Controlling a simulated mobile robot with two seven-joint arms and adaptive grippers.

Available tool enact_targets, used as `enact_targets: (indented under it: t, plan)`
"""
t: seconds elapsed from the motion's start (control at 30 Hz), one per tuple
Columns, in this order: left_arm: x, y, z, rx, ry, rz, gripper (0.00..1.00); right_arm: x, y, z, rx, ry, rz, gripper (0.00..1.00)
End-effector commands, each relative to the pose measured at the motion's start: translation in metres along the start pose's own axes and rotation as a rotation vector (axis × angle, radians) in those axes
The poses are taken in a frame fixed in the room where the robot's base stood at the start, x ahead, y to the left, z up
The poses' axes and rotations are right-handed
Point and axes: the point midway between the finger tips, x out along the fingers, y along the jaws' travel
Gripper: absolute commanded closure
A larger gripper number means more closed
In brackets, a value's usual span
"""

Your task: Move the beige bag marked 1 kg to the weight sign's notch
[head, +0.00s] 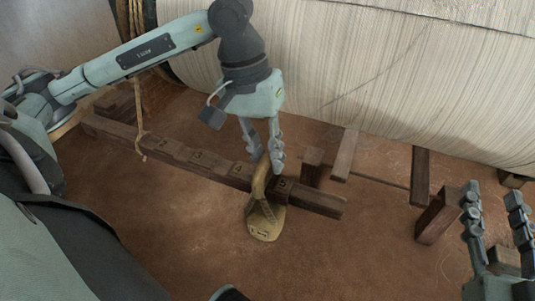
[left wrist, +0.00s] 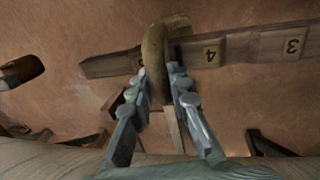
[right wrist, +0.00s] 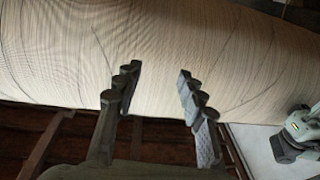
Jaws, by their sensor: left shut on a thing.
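The beige bag (head: 265,224) hangs low beside the notched wooden beam (head: 321,202), with a small dark mark on its lower part. Its curved tan top (head: 262,176) rises in front of the beam close to the numbered notches. My left gripper (head: 263,168) is shut on this top from above. In the left wrist view the curved top (left wrist: 154,55) lies between the fingers and crosses the beam beside the label 4 (left wrist: 211,54). Whether the bag rests on the beam is unclear. My right gripper (head: 493,192) is open and empty, away from the bag.
A label 3 (left wrist: 293,45) sits further along the beam. A cord (head: 140,135) hangs over the beam's left part. The large cream warp roll (head: 380,90) stands behind. Dark wooden pedals (head: 420,175) lie to the right. Brown floor (head: 360,260) is clear in front.

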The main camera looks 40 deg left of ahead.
Motion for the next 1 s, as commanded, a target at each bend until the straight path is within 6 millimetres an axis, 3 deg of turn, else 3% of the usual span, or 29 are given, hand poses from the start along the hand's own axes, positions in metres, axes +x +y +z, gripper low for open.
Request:
enact_targets:
  t: [0.57, 1.0]
  plan:
    - [0.004, 0.0, 0.0, -0.002, 0.004, 0.002, 1.0, -0.003, -0.012, -0.031, 0.034, 0.154, -0.019, 0.6]
    - [0.004, 0.0, 0.001, -0.003, 0.004, 0.002, 1.0, -0.004, -0.015, -0.037, 0.04, 0.179, -0.024, 0.6]
